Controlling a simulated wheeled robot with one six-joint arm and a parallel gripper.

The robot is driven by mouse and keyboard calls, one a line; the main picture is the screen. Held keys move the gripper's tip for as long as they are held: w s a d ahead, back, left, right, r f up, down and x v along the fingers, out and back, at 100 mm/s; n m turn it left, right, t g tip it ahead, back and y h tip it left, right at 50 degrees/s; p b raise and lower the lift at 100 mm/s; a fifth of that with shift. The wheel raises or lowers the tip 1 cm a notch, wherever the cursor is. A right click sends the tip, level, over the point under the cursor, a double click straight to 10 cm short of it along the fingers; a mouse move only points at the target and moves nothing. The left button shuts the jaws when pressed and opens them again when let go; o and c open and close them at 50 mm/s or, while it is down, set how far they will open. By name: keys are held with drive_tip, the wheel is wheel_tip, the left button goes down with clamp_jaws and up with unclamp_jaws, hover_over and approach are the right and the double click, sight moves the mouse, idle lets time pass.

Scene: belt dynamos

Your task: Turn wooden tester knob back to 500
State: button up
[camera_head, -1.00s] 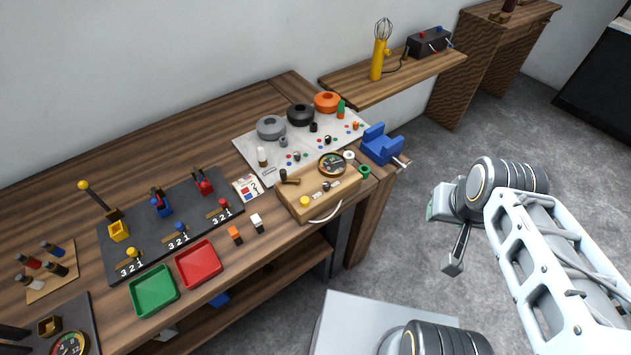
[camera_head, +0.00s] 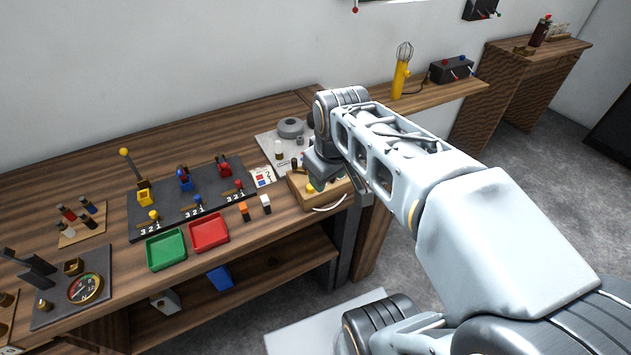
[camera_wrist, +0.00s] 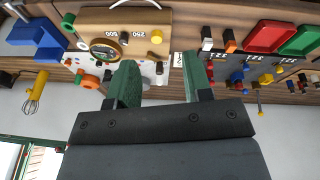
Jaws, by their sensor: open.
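The wooden tester (camera_head: 299,191) sits at the bench's right front, mostly hidden by my arm in the head view. In the wrist view the tester (camera_wrist: 90,18) appears upside down, with a round gauge (camera_wrist: 105,50), a yellow button (camera_wrist: 156,37) and labels 500 (camera_wrist: 111,33) and 250 (camera_wrist: 138,34). A small dark knob (camera_wrist: 124,38) shows between the labels; which label it points at is too small to tell. My gripper (camera_wrist: 160,72) is open and empty, its green-padded fingers apart and over the tester's edge. Whether it touches anything cannot be told.
Red (camera_head: 209,233) and green (camera_head: 166,250) trays lie left of the tester, with orange (camera_head: 243,211) and white (camera_head: 266,204) blocks nearer. A blue bracket (camera_wrist: 38,38) stands beside the tester. A grey round part (camera_head: 291,128) stands behind it.

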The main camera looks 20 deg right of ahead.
drive_tip(key=w+d+n+g+b, duration=0.3)
drive_tip(key=w+d+n+b, duration=0.3)
drive_tip(key=w+n, duration=0.4)
drive_tip(key=f, duration=0.4)
drive_tip(key=w+f+b, duration=0.1)
drive_tip(key=f, duration=0.3)
drive_tip(key=d+f, duration=0.1)
drive_tip(key=f, duration=0.3)
drive_tip(key=shift+w+f+b, duration=0.3)
drive_tip(key=shift+f+b, duration=0.05)
drive_tip(key=shift+f, duration=0.05)
clamp_jaws()
